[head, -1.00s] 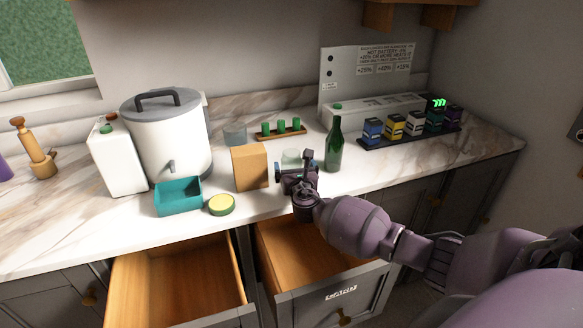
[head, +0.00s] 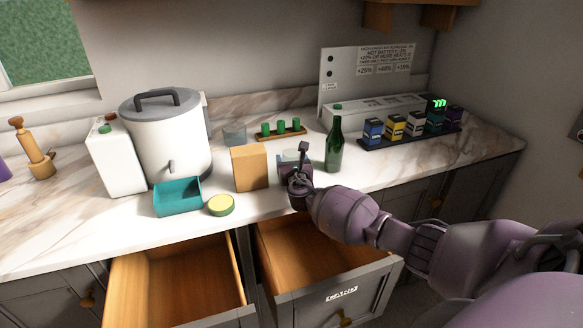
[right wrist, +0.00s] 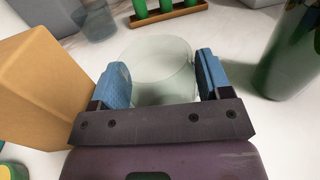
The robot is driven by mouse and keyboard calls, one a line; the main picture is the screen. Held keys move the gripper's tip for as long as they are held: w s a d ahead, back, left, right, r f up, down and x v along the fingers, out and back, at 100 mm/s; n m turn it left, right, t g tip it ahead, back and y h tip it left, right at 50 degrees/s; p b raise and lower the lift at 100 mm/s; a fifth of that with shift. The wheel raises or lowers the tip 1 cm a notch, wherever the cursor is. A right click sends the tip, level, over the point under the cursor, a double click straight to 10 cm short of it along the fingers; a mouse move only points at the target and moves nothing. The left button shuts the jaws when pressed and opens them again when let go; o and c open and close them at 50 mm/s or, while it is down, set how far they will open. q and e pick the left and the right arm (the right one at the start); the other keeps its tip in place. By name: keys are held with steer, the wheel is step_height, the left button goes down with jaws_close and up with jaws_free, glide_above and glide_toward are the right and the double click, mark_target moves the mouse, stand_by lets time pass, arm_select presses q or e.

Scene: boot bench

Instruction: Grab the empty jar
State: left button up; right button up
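The empty jar is clear, pale glass and stands on the counter; in the right wrist view the jar (right wrist: 160,62) shows between and just beyond my fingers. In the head view only the top of the jar (head: 290,155) shows; my gripper hides the rest. My right gripper (head: 294,165) is open, its blue fingertips on either side of the jar in the right wrist view (right wrist: 162,80). I cannot tell whether either finger touches the glass. My left gripper is not in view.
A cardboard-coloured box (head: 249,168) stands close left of the jar and a green bottle (head: 334,147) close right. Behind are a rack of green cylinders (head: 281,130) and another glass container (head: 235,136). Two open drawers (head: 180,285) jut out below the counter.

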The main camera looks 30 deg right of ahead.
steer(key=c, duration=0.3)
